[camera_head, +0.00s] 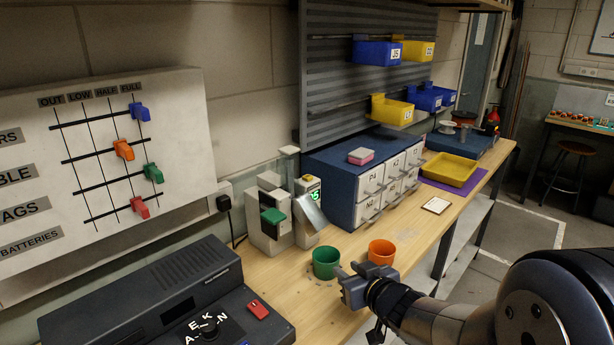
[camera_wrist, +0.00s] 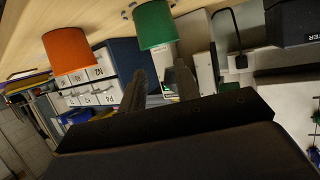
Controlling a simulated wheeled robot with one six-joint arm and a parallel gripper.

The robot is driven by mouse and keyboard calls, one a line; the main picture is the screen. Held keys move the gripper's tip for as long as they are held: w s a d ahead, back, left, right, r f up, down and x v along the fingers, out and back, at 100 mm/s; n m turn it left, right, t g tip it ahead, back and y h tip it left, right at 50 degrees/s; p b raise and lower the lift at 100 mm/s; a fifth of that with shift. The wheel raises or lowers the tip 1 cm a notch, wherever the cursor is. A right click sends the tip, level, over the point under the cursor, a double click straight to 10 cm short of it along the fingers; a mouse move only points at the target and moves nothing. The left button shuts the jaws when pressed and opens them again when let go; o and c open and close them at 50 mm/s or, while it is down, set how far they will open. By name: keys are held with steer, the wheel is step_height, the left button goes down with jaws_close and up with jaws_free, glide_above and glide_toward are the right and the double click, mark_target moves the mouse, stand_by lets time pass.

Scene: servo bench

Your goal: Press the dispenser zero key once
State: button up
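The dispenser (camera_head: 268,225) looks like the pale unit with a green paddle (camera_head: 272,216), standing against the wall at the back of the bench. Right beside it is a pale post with a small green-lit display (camera_head: 314,195), a yellow top (camera_head: 309,179) and a tilted grey plate. I cannot make out which part is the zero key. My gripper (camera_head: 343,282) is in front of and to the right of these units, close to the green cup (camera_head: 326,262), and touches neither unit. In the wrist view its two fingers (camera_wrist: 160,85) are apart with nothing held between them.
An orange cup (camera_head: 381,252) stands just behind my gripper; the wrist view shows it upside down (camera_wrist: 70,52). A blue drawer cabinet (camera_head: 330,178) stands right of the dispenser. A dark console (camera_head: 150,295) with a dial and red switch fills the front left.

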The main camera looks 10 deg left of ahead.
jaws_close()
stand_by(0.8)
